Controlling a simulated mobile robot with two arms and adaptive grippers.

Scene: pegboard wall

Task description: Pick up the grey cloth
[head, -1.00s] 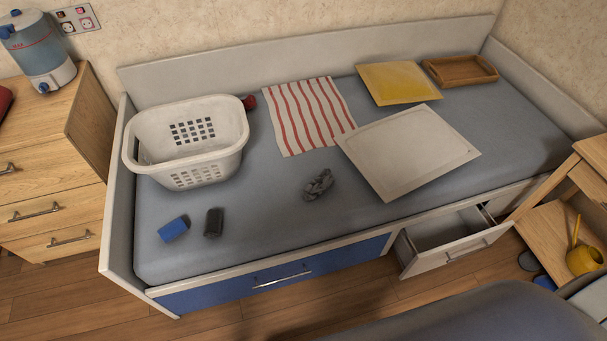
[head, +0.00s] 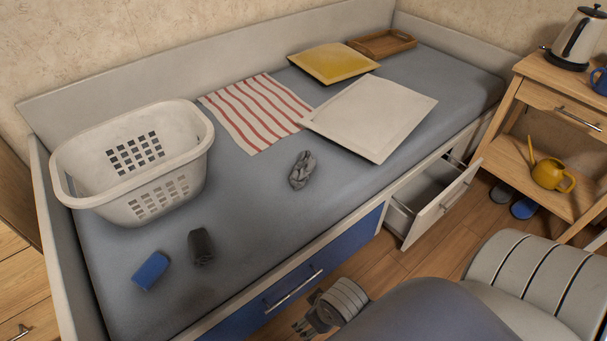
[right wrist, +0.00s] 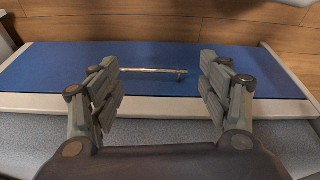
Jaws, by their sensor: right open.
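A crumpled grey cloth (head: 302,170) lies on the blue-grey mattress (head: 250,215), nearer its front edge, in front of the striped towel. My right gripper (head: 312,322) is low in front of the bed, by the blue drawer, apart from the cloth. In the right wrist view my right gripper (right wrist: 160,80) is open with nothing between its fingers. Behind the fingers are the blue drawer front (right wrist: 220,72) and its handle (right wrist: 150,70). The cloth does not show in that view. My left gripper is not in view.
A white laundry basket (head: 160,195), a blue roll (head: 150,271) and a dark grey roll (head: 201,247) are left of the cloth. A striped towel (head: 255,112), white flat cushion (head: 370,115) and yellow cushion (head: 333,63) lie behind. An open white drawer (head: 440,208) juts out.

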